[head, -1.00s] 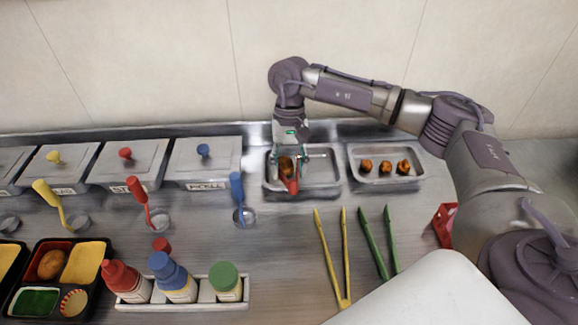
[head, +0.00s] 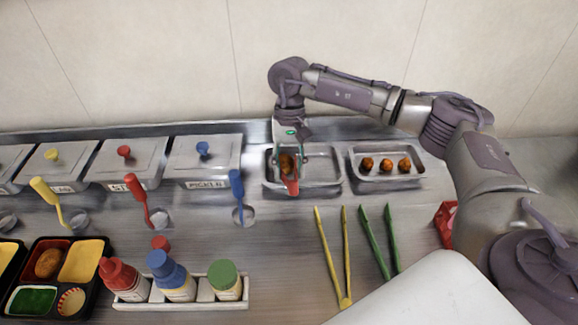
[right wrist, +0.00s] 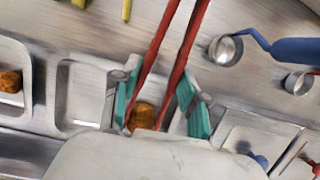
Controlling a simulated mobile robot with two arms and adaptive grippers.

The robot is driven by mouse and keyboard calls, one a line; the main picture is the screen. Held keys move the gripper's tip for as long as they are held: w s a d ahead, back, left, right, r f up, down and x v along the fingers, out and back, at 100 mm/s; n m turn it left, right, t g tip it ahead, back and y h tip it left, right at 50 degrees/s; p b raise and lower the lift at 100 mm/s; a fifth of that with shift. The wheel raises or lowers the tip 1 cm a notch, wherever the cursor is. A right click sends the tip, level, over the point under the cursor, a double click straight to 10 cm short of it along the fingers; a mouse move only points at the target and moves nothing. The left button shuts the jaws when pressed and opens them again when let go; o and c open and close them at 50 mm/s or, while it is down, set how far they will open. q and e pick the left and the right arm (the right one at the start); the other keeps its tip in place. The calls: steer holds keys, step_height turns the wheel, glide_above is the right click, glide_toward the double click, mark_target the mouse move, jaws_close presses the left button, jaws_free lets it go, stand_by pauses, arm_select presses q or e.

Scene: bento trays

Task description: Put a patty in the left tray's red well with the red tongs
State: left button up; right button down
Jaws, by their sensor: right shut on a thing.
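My right gripper (right wrist: 158,103) is shut on the red tongs (right wrist: 160,45), its teal fingers outside the two arms. In the head view it points down over the left metal pan (head: 325,184), and the tongs' red end (head: 292,186) shows at the pan's front. A brown patty (right wrist: 143,115) lies between the tong arms near the fingers; it also shows in the head view (head: 287,163). I cannot tell whether the tongs pinch it. A black bento tray (head: 98,285) at lower left has a patty (head: 49,263) in its red well. Another tray (head: 5,262) is cut off at the left edge. My left gripper is out of view.
A second pan (head: 385,181) holds three brown pieces. Yellow tongs (head: 323,250) and green tongs (head: 372,240) lie in front.

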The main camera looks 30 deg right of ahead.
step_height(320, 180, up, 10)
steer(key=p, duration=0.4)
stand_by(0.3)
